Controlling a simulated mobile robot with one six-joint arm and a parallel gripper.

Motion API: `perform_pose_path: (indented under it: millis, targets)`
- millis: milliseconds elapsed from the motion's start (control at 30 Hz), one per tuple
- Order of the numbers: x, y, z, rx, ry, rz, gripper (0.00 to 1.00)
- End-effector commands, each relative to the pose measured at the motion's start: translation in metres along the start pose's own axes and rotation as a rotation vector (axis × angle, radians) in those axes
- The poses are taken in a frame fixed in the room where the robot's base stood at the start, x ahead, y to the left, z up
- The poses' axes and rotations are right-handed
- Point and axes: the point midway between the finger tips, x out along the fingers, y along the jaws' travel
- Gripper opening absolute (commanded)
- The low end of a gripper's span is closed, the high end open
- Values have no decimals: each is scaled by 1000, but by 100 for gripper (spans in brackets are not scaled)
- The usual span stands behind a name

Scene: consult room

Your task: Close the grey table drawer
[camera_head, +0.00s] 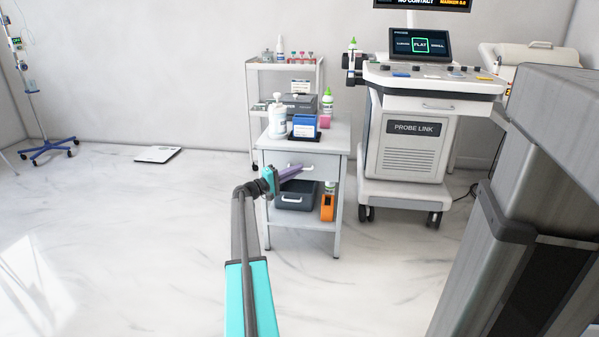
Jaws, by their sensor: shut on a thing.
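The grey table (341,141) stands a little right of the middle, with bottles and boxes on its top. Its drawer front (320,166) is under the top, with a pale handle (290,170). My gripper (289,174) is at the drawer's left part, at the handle, and covers some of it. It appears shut on the handle, though the fingertips are small and the contact is hard to make out. How far the drawer stands out is hard to tell from this angle.
A dark bin (296,197) and an orange object (327,204) sit on the table's lower shelf. A wheeled PROBE LINK machine (408,148) stands to the right, a white cart (254,92) behind. A scale (158,154) lies on the floor at left. The front floor is clear.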

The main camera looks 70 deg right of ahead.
Motion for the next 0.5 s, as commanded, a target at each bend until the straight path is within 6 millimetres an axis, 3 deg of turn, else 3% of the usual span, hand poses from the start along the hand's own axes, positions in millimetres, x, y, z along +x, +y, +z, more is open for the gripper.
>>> perform_pose_path:
  millis: [233,267,333,500]
  targets:
    - [0,2,-7,0,18,0,0]
    - [-1,2,-8,0,18,-1,13]
    - [-1,1,-8,0,18,-1,25]
    - [-4,1,-7,1,17,-1,26]
